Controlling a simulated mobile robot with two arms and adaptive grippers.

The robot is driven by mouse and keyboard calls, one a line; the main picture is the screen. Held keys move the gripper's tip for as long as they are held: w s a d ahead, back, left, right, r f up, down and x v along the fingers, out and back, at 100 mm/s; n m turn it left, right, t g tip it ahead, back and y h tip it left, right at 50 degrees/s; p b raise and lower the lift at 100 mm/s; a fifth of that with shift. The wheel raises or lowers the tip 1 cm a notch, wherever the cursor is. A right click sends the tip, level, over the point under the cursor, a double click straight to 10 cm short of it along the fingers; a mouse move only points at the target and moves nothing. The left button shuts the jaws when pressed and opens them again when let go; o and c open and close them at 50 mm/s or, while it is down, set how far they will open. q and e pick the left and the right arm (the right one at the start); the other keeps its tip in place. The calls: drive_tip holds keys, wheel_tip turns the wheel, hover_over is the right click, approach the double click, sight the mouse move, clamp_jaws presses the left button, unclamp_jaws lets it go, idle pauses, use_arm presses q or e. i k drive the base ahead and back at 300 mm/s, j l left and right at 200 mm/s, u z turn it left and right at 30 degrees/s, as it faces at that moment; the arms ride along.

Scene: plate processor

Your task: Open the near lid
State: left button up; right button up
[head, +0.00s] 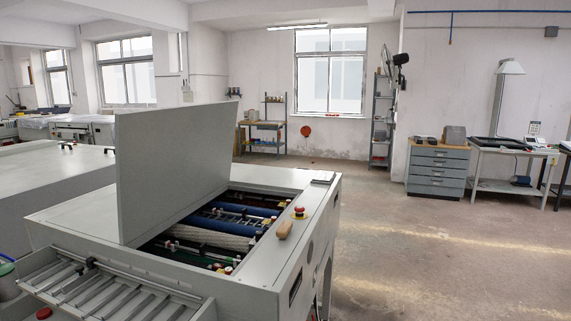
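The grey plate processor (240,290) stands in front of me at the left of the head view. Its large flat grey lid (170,160) is raised and stands nearly upright, hinged at the left side of the opening. The open bay (215,228) shows blue, dark and pale rollers with small red and white fittings. The lower left part of the bay is hidden behind the lid. Neither of my grippers is in view.
A red stop button (299,210) and a tan wooden-looking block (285,230) sit on the right top edge. A slatted metal rack (100,290) juts out in front. Another grey machine (50,180) stands behind left. The floor (420,260) at right is clear.

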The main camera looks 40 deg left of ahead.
sight(168, 159)
drive_tip(key=k+j, duration=0.15)
drive_tip(key=j, duration=0.15)
drive_tip(key=k+j, duration=0.2)
drive_tip(key=j, duration=0.15)
drive_tip(key=k+j, duration=0.15)
drive_tip(key=j, duration=0.15)
drive_tip(key=k+j+u, duration=0.1)
drive_tip(key=k+j, duration=0.1)
drive_tip(key=j, duration=0.1)
